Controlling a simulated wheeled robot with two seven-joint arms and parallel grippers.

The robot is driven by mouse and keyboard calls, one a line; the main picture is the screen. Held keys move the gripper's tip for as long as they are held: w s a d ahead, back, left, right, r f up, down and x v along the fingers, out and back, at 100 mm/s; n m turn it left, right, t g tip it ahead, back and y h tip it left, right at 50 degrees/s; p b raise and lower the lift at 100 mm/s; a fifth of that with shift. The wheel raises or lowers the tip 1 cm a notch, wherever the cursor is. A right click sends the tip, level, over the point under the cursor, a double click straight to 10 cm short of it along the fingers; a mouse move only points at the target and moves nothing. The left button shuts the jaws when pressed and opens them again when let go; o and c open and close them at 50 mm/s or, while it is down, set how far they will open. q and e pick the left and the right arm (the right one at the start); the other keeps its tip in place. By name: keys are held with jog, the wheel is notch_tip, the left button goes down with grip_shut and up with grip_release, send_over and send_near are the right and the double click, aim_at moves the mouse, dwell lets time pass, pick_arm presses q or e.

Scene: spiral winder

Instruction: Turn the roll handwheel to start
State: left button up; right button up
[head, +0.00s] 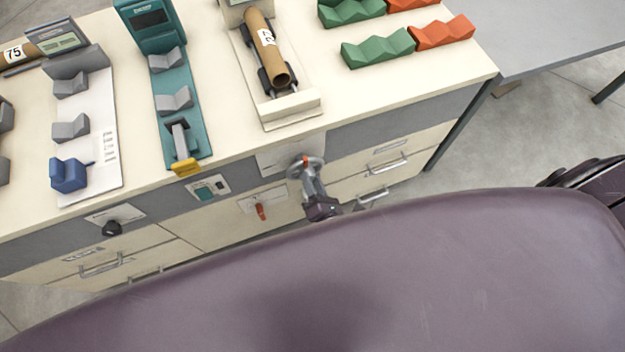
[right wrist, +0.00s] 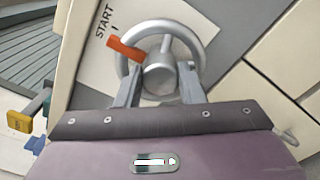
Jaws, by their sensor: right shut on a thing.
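The roll handwheel (head: 294,166) is a grey ring on the front of the cream bench, below the station with the brown tube. In the right wrist view the handwheel (right wrist: 203,58) fills the upper middle, with a round hub (right wrist: 158,76) and an orange pointer (right wrist: 126,48). The pointer lies to the upper left, near the START label (right wrist: 104,24). My right gripper (head: 310,174) is at the wheel. In the right wrist view its fingers (right wrist: 160,90) stand on both sides of the hub, shut on the handwheel. My left gripper is out of view.
A brown tube marked 27 (head: 266,48) lies in its cradle above. A red switch (head: 261,211) and a black knob (head: 112,228) are on the front panel. Drawer handles (head: 373,196) stick out right of the wheel. Green blocks (head: 377,48) sit on the bench top.

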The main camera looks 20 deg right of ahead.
jog(key=o, duration=1)
jog(key=s, duration=0.7)
jog(key=shift+s+d+b, duration=0.15)
jog(key=shift+s+b, duration=0.2)
jog(key=shift+s, duration=0.05)
jog(key=s+d+f+m+g+h, duration=0.1)
jog(key=s+d+f+m+g, duration=0.1)
jog(key=d+f+m+g, duration=0.3)
jog(key=s+d+f+m, duration=0.1)
jog(key=f+m, duration=0.1)
jog(key=f, duration=0.4)
jog(key=s+d+f+m+g+h, duration=0.1)
jog(key=s+d+f+m+g, duration=0.1)
jog(key=f+m+g, duration=0.3)
jog(key=s+f+m+g, duration=0.2)
jog(key=s+f+m, duration=0.1)
jog(key=s+f, duration=0.1)
jog(key=s+d+f+m+g+y, duration=0.1)
jog(key=s+f+m+g, duration=0.1)
jog(key=s, duration=0.5)
jog(key=s+d+f+m+g, duration=0.1)
jog(key=s+f+m+g, duration=0.2)
jog(key=s+f+m, duration=0.2)
jog(key=shift+s+d+f+m, duration=0.15)
jog(key=shift+s+f+m, duration=0.15)
jog(key=shift+s+m, duration=0.35)
